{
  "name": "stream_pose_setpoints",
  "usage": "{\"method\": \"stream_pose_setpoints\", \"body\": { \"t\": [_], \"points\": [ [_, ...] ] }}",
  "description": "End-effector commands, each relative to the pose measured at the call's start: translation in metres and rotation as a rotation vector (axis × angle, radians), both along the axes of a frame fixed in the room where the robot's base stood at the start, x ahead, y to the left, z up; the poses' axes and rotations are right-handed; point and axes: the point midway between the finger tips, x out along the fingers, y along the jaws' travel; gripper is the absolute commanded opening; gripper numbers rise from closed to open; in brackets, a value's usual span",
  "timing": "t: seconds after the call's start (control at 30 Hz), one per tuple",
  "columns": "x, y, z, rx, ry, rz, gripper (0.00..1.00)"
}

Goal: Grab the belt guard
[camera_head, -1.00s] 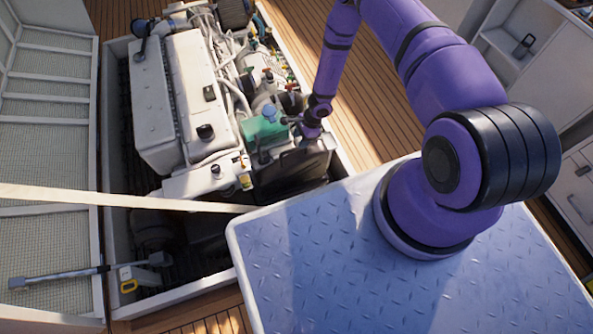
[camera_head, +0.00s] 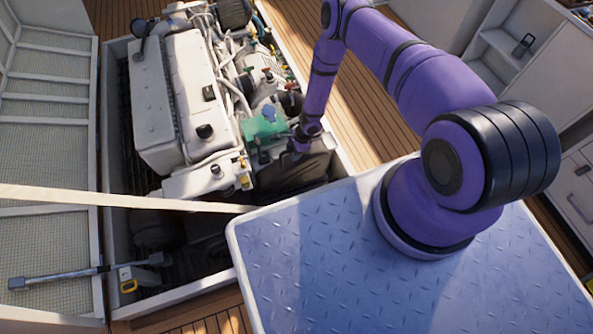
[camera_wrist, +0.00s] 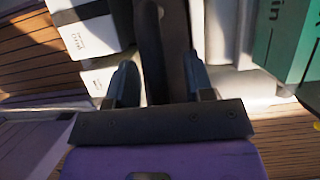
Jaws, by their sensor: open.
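The belt guard appears to be the dark, black part (camera_head: 300,172) at the near end of the white engine, in the hatch just beyond the blue deck plate. My gripper (camera_head: 297,150) is over its upper edge in the head view; the fingers are too small and dark to make out there. In the wrist view my gripper (camera_wrist: 160,82) has its two fingers apart. A dark upright bar (camera_wrist: 170,45), probably the guard's edge, passes between them. I cannot tell whether either finger touches it.
A teal engine part (camera_head: 265,127) is close to the left of my gripper and shows at right in the wrist view (camera_wrist: 290,40). The white engine (camera_head: 185,95) fills the hatch. A tan strap (camera_head: 130,198) crosses the near hatch. Wooden deck (camera_head: 355,120) lies right.

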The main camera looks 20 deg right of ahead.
Motion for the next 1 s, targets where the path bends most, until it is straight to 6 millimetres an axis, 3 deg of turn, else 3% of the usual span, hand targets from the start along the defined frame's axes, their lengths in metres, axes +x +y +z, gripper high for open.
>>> {"method": "stream_pose_setpoints", "body": {
  "t": [0.07, 0.27, 0.3, 1.0],
  "points": [
    [0.0001, -0.0002, 0.0002, 0.000, 0.000, 0.000, 0.48],
    [0.0000, -0.0002, 0.0003, 0.000, 0.000, 0.000, 0.02],
    [0.0001, -0.0003, 0.0004, 0.000, 0.000, 0.000, 0.00],
    [0.0002, -0.0004, 0.0006, 0.000, 0.000, 0.000, 0.00]
  ]
}}
